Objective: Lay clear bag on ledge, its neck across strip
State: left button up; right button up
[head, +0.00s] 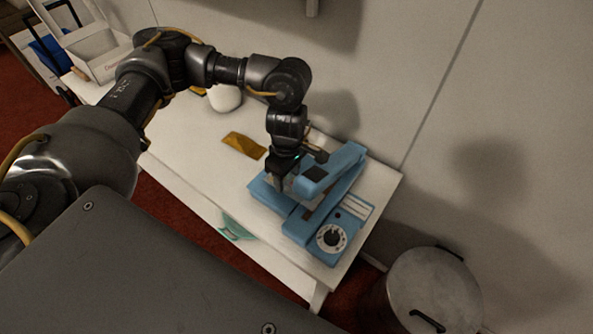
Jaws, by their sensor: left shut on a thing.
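A blue sealer (297,226) with a raised arm (343,163) and a round dial stands at the right end of the white table. Its low blue ledge (268,200) is on the left side, below the raised arm. My left gripper (281,180) points down just over the ledge, close beside the arm. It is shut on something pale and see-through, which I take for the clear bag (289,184). The bag's outline and neck are hardly visible, and I cannot tell whether it touches the ledge or strip. My right gripper is out of view.
A golden-brown pouch (243,145) lies left of the sealer on the white table (195,150). A white rounded object (224,97) stands behind it by the wall. A lidded grey bin (432,288) stands on the floor at right. A white box (95,50) is at far left.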

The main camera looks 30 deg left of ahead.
pick_arm(q)
jog(key=shift+w+f, duration=0.2)
jog(key=shift+w, duration=0.2)
jog(key=shift+w+d+f, duration=0.15)
jog(key=shift+w+f, duration=0.45)
jog(key=shift+w, duration=0.15)
jog(key=shift+w+d+f, duration=0.1)
jog(key=shift+w+f, duration=0.45)
jog(key=shift+w, duration=0.2)
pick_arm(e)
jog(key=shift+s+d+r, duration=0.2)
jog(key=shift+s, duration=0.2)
pick_arm(q)
jog(key=shift+f, duration=0.1)
jog(key=o, duration=1.1)
jog(key=shift+o, duration=0.2)
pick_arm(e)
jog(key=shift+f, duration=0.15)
